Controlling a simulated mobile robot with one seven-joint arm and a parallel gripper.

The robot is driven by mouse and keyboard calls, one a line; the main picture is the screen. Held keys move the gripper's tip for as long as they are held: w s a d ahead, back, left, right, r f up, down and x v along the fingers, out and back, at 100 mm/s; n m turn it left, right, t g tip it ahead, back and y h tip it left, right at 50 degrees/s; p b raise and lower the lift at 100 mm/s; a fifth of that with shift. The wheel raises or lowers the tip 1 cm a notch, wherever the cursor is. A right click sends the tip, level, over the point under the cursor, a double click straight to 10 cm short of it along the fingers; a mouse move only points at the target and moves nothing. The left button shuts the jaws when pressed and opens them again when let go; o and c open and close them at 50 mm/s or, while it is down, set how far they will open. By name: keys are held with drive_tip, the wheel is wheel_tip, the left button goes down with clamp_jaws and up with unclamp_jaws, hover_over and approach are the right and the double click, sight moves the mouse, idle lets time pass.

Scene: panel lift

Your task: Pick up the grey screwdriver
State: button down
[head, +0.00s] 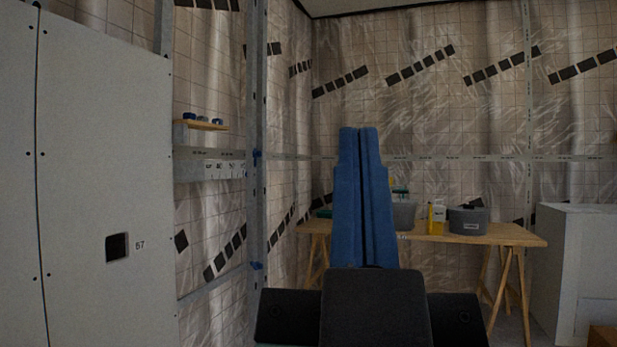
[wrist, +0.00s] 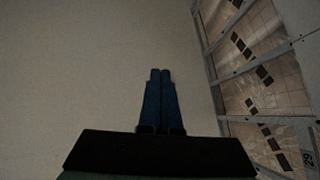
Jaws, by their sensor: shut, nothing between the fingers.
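My gripper (head: 359,132) points forward in the middle of the head view, its two blue fingers together with nothing between them. In the wrist view the same shut fingers (wrist: 161,72) stand in front of a plain beige surface. I cannot make out a grey screwdriver in either view. A wooden trestle table (head: 500,235) stands beyond the gripper. The fingers hide part of its top and whatever lies behind them.
On the table are a grey tub (head: 403,216), a yellow bottle (head: 437,220) and a dark grey bucket (head: 467,222). A small wooden shelf (head: 207,125) holds small dark items. A white panel (head: 95,200) fills the left; a pale cabinet (head: 590,265) stands right.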

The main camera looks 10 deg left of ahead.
idle(0.4)
drive_tip(key=c, duration=0.8)
unclamp_jaws()
